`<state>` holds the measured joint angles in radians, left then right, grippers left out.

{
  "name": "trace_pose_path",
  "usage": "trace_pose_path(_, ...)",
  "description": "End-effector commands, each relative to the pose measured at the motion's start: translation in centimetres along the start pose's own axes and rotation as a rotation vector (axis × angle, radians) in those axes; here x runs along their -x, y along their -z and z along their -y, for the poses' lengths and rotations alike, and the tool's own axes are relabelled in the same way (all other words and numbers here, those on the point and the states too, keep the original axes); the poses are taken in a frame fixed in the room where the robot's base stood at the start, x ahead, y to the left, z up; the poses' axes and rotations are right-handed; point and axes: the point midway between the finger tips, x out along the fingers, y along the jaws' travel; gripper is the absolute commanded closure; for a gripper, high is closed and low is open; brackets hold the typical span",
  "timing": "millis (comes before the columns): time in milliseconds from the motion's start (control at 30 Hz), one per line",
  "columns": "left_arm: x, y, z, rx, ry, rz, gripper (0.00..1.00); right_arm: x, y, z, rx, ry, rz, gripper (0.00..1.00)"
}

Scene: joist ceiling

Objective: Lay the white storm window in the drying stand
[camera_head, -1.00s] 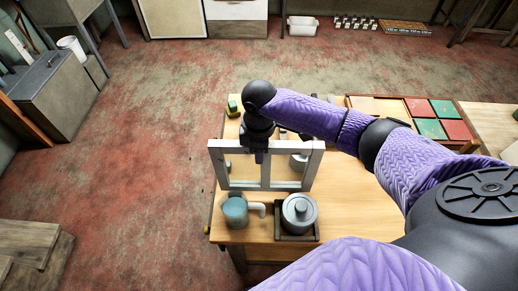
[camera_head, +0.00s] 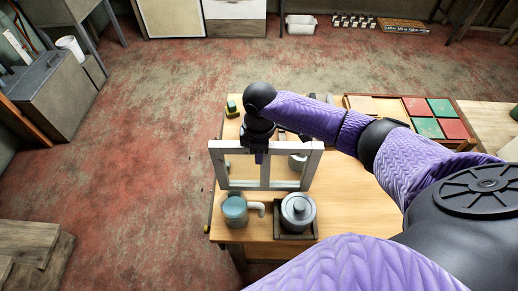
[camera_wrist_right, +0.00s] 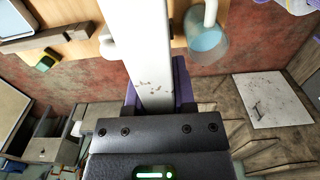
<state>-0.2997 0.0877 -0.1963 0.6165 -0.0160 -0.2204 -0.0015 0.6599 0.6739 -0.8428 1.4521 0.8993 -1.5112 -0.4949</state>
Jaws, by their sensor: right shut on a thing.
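The white storm window (camera_head: 265,176) stands upright over the near left part of the workbench (camera_head: 352,205). My right gripper (camera_head: 260,153) is shut on its top rail near the middle. In the right wrist view the white frame (camera_wrist_right: 148,45) runs between the purple fingers of the right gripper (camera_wrist_right: 156,95). A dark wooden piece (camera_wrist_right: 45,38) with raised parts lies on the bench at the left of that view; I cannot tell for sure whether it is the drying stand. The window and arm hide part of the bench. My left gripper is not in view.
A blue-grey mug (camera_head: 234,210) and a lidded grey pot (camera_head: 298,212) in a dark tray (camera_head: 296,237) stand just in front of the window. A yellow-green block (camera_head: 232,107) lies at the far left corner. A tray of coloured panels (camera_head: 410,100) is at the back right.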

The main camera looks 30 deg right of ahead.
Motion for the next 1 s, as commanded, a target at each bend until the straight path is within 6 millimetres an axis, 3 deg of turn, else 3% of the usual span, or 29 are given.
trace_pose_path(500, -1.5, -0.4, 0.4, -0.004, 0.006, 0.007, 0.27, -3.2, 0.0, 0.0, 0.000, 0.000, -0.001, 1.00)
trace_pose_path(1000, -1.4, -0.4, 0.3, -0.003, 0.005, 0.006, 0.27, -3.3, 0.0, 0.0, 0.000, -0.001, -0.001, 1.00)
